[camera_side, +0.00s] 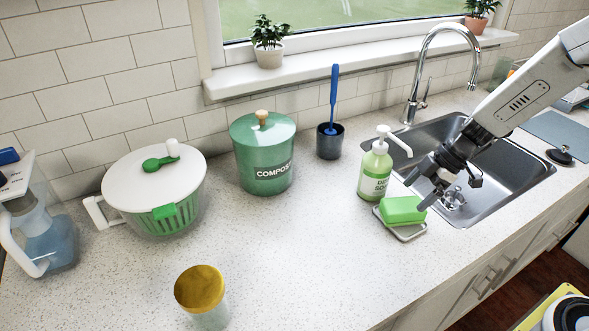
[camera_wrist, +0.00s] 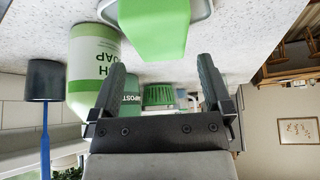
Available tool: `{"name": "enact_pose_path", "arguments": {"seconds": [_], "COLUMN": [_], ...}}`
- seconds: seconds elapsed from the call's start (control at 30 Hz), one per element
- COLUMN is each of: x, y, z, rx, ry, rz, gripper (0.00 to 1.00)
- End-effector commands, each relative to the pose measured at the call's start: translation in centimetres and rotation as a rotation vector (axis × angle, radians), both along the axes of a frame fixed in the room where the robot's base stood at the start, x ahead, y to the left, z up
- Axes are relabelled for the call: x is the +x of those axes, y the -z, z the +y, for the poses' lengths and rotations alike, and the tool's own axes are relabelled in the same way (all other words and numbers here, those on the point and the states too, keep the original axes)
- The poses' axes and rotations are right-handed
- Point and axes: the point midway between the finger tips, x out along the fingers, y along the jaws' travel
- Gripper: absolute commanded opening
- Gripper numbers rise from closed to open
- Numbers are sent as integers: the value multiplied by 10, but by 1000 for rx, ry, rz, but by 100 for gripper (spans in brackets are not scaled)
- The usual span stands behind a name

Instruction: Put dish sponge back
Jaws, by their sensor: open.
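The green dish sponge (camera_side: 402,210) lies on a small grey tray (camera_side: 408,233) on the counter, in front of the soap bottle. In the wrist view the sponge (camera_wrist: 153,25) is at the top, beyond my fingertips, with the tray's pale rim (camera_wrist: 200,10) beside it. My gripper (camera_side: 421,191) is at the sponge's right end in the side view, by the sink's left edge. In the wrist view its two fingers (camera_wrist: 162,72) are spread apart with nothing between them. From the side view I cannot tell whether a finger touches the sponge.
The dish soap bottle (camera_side: 375,173) stands right behind the sponge, close to my gripper. The sink (camera_side: 510,175) with its faucet (camera_side: 412,105) lies right. A dark cup with a blue brush (camera_side: 330,140), a compost bin (camera_side: 263,160) and a salad spinner (camera_side: 155,190) stand left.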

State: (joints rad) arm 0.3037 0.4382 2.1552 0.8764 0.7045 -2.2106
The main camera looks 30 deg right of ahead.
Motion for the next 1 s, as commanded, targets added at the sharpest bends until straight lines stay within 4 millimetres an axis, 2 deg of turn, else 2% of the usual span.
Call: {"name": "enact_pose_path", "arguments": {"seconds": [0.3,0.5,0.7,1.0], "x": [-9,-13,-15,-15], "y": [-42,-62,-70,-70], "z": [-23,-33,-38,-38], "rx": [-1,-1,-1,-1], "ry": [3,1,0,1], "rz": [-4,-2,0,0], "gripper": [100,100,100,100]}}
